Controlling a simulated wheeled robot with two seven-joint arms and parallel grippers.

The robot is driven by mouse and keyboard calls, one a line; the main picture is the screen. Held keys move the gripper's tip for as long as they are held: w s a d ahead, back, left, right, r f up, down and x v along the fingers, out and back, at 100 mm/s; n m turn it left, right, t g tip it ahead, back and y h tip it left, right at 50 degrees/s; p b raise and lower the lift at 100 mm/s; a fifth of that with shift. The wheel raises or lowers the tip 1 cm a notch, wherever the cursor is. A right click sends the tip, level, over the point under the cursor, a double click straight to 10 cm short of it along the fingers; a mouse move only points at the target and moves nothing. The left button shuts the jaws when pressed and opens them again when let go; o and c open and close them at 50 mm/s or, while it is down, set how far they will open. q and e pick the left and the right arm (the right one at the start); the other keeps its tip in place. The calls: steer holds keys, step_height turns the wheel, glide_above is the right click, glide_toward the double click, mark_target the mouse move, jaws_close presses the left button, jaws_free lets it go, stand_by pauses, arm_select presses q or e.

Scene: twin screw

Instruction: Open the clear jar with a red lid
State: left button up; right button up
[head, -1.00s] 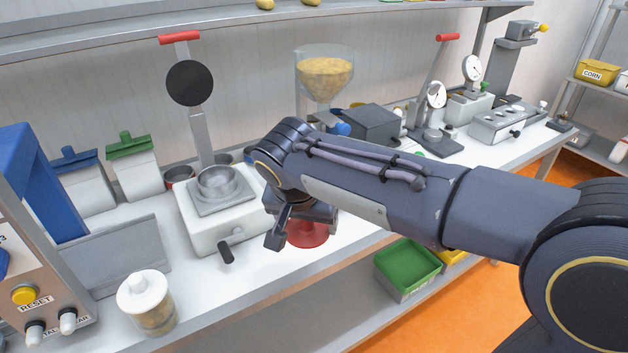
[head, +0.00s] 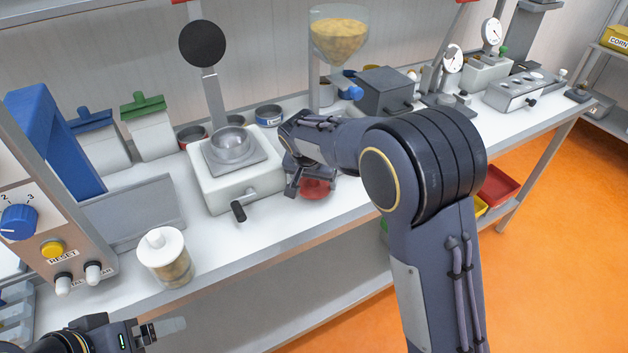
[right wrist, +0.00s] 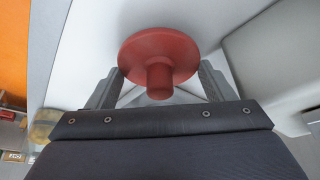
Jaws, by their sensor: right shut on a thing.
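The red lid (head: 316,189) shows at the front of the bench, partly covered by my right gripper (head: 306,181). In the right wrist view the round red lid (right wrist: 160,52) with its central knob lies between the two grey fingers of my right gripper (right wrist: 158,84), which are shut on it at its sides.
A white press (head: 240,182) with a dark handle stands just left of my right gripper. A clear jar with a white lid (head: 165,255) stands near the front edge. A funnel hopper (head: 338,38) and grey box (head: 385,90) stand behind. Bare bench lies between jar and press.

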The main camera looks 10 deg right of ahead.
steer(key=shift+f, duration=0.45)
steer(key=shift+f, duration=0.15)
steer(key=o, duration=0.8)
